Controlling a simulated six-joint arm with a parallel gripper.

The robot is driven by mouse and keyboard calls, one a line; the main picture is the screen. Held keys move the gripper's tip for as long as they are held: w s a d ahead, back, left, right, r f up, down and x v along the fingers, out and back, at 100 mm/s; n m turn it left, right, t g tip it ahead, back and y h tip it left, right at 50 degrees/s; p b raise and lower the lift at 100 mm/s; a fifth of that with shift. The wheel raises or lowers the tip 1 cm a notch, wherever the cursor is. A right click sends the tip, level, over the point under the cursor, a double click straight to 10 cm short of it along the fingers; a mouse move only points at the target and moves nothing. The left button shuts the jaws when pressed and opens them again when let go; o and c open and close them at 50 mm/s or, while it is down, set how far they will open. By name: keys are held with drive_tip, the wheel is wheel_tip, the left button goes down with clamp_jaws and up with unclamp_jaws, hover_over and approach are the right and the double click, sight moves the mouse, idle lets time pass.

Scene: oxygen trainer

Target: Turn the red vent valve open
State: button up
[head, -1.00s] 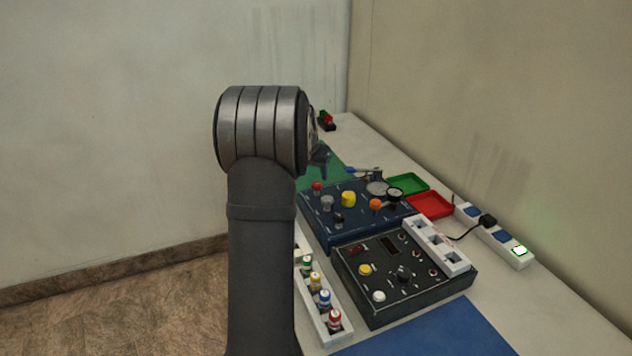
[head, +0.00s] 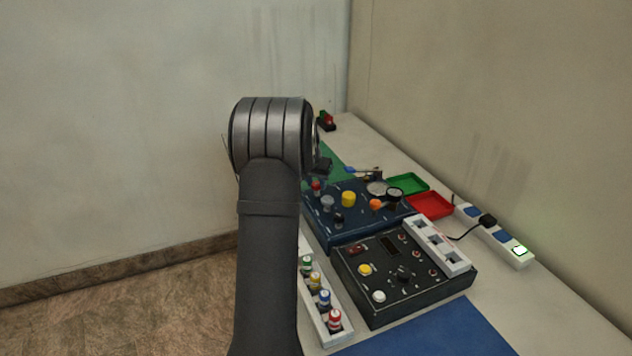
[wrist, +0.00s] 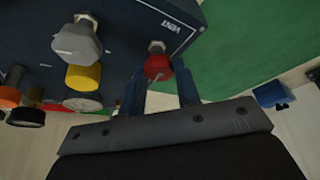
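The red vent valve (wrist: 157,67) is a small round knob on the edge of the dark blue panel (wrist: 120,18), by the "VENT" label. It also shows in the head view (head: 316,187), at the panel's far left corner. My gripper (wrist: 159,75) is open, with one blue finger on each side of the red knob near the tips. A gap shows between the knob and the fingers, and I cannot tell whether either touches it. In the head view my gripper (head: 322,166) is just above the valve, partly hidden by my arm.
A grey knob (wrist: 77,42), a yellow knob (wrist: 83,77), an orange knob (wrist: 10,96) and gauges share the panel. A green mat (wrist: 245,40) lies beside it. A black control box (head: 405,275) and a bottle rack (head: 318,308) stand nearer. Red (head: 430,206) and green trays (head: 408,185) lie right.

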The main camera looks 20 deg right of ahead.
drive_tip(key=shift+n, duration=0.4)
drive_tip(key=n+y, duration=0.1)
drive_tip(key=n, duration=0.1)
drive_tip(key=n+t+y, duration=0.1)
drive_tip(key=n, duration=0.1)
drive_tip(key=shift+s+d+n, duration=0.1)
drive_tip(key=shift+d+n, duration=0.05)
drive_tip(key=shift+n, duration=0.15)
drive_tip(key=n+y, duration=0.1)
drive_tip(key=n, duration=0.2)
drive_tip(key=n+y, duration=0.1)
drive_tip(key=n, duration=0.2)
drive_tip(key=shift+d, duration=0.15)
drive_tip(key=n+y, duration=0.1)
drive_tip(key=n, duration=0.2)
drive_tip(key=n+g+y, duration=0.1)
drive_tip(key=n, duration=0.2)
drive_tip(key=shift+d+n, duration=0.15)
drive_tip(key=shift+n, duration=0.25)
drive_tip(key=n+g, duration=0.1)
drive_tip(key=n, duration=0.1)
drive_tip(key=n+g+y, duration=0.1)
drive_tip(key=n, duration=0.2)
drive_tip(key=shift+w+d+n, duration=0.1)
drive_tip(key=shift+w+n, duration=0.1)
drive_tip(key=shift+n, duration=0.1)
drive_tip(key=o, duration=1)
